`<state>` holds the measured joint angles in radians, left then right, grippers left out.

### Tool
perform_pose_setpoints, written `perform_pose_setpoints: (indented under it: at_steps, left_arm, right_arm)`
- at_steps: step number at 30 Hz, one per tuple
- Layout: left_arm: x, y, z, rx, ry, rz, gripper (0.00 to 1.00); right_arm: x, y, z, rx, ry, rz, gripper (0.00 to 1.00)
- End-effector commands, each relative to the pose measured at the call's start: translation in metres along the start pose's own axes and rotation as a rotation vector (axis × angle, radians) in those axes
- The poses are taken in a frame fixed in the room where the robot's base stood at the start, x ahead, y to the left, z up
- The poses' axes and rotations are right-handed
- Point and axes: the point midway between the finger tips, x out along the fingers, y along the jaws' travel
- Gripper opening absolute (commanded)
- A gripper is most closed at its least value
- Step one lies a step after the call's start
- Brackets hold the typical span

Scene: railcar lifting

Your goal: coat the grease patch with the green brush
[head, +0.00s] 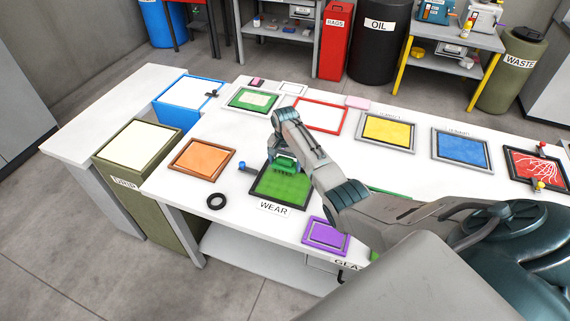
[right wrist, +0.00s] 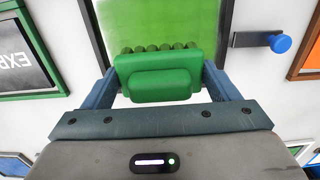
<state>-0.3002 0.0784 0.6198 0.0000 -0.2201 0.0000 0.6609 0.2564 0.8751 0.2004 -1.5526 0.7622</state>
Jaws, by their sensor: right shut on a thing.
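My right gripper (head: 284,160) is shut on the green brush (right wrist: 158,80), which has a row of round green bristle tufts at its front. The blue fingers hold it from both sides in the right wrist view. The brush is over or against a green panel (head: 282,188) in a dark frame, labelled WEAR. The panel also shows in the right wrist view (right wrist: 155,25), green with a paler streaked area. I cannot tell whether the bristles touch it. No label reading grease is legible. My left gripper is out of view.
An orange panel (head: 202,160) and a black ring (head: 216,201) lie left of the green panel. A purple frame (head: 326,236) lies near the front edge. A blue-knobbed handle (right wrist: 279,43) sits beside the green panel. Yellow (head: 387,131) and blue (head: 461,147) panels lie right.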

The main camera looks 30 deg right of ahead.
Motion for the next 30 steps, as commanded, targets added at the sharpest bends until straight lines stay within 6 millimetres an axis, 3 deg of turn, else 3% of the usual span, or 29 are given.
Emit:
perform_pose_setpoints:
  at_steps: [16,30]
  left_arm:
    - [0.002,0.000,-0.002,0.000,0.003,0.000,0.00]
    - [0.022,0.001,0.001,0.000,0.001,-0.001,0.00]
  right_arm:
    - [0.004,0.000,0.000,0.000,0.000,0.000,0.63]
    - [0.040,0.000,0.001,0.000,0.001,-0.001,0.63]
